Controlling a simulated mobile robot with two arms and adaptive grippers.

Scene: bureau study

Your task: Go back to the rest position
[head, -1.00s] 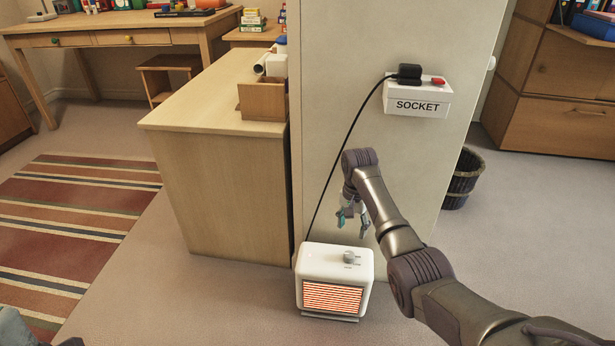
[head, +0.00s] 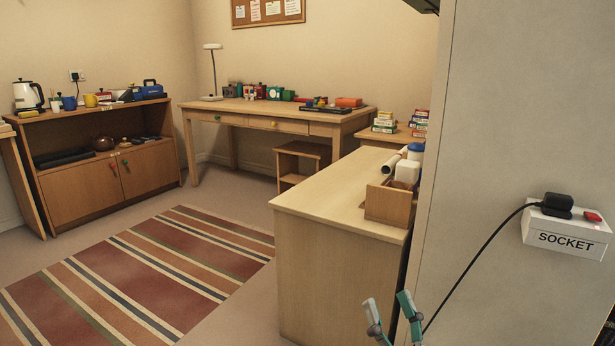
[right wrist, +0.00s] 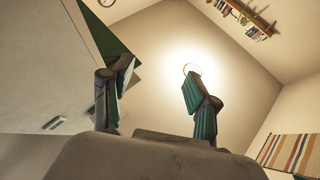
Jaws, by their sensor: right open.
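My right gripper (head: 391,318) shows at the bottom of the head view, its two teal-padded fingers apart and pointing up, with nothing between them. In the right wrist view the same gripper (right wrist: 155,90) is open and empty, with wall and a bright lamp glow behind it. It is in front of the wooden counter's end and the grey partition and appears to touch nothing. My left gripper is not in view.
The grey partition (head: 490,120) stands at right, bearing a white SOCKET box (head: 566,241) with a black plug (head: 557,204) and cord. A wooden counter (head: 335,270) is beside it. The striped rug (head: 150,270) and floor at left are clear.

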